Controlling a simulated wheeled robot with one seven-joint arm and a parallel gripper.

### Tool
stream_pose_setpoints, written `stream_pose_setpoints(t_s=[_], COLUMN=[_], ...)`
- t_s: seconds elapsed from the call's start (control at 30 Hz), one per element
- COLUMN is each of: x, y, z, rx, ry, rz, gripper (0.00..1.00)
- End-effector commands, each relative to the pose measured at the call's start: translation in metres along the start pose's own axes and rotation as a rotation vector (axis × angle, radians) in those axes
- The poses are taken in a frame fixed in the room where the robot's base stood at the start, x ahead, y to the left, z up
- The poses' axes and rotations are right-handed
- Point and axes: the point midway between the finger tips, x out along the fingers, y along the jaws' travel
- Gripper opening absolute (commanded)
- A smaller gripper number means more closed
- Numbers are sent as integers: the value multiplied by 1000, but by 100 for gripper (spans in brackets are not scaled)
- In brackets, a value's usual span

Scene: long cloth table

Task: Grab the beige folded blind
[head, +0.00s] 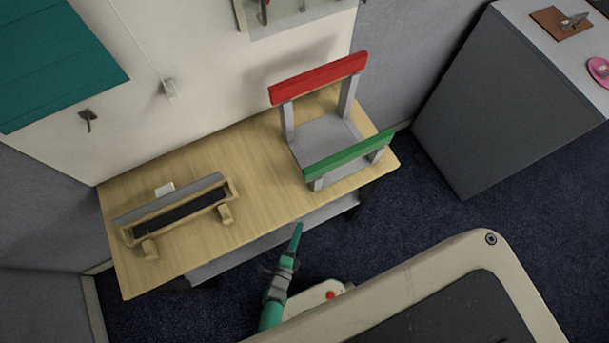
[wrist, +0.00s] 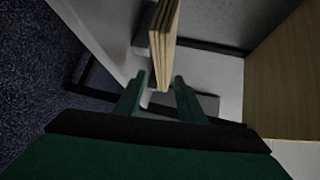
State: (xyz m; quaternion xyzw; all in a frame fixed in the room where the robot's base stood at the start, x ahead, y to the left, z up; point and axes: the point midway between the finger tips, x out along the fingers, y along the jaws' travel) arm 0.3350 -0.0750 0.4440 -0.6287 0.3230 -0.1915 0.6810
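The beige folded blind (wrist: 163,45) appears in the wrist view as a stack of thin beige layers seen end-on, at the top centre. Its near end lies in the gap between my fingertips, with space on both sides; I cannot tell how deep it is between them. My gripper (wrist: 159,78) has its two green fingers apart and holds nothing. In the head view my gripper (head: 297,230) is at the front edge of the wooden table (head: 255,180). I cannot make out the blind in the head view.
A grey shelf (head: 255,240) lies under the table. On the table stand a grey frame with a red bar (head: 318,78) and a green bar (head: 350,153), and a wooden holder (head: 180,214) at left. A grey cabinet (head: 500,100) stands right; dark carpet is between.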

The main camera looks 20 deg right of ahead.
Motion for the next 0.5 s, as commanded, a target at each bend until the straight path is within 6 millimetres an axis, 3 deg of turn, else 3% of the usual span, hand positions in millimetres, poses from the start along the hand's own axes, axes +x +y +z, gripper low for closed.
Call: stream_pose_setpoints(t_s=[0.5], x=[62], y=[0], z=[-2], rx=[1], ry=[5], rz=[-1], gripper=[36])
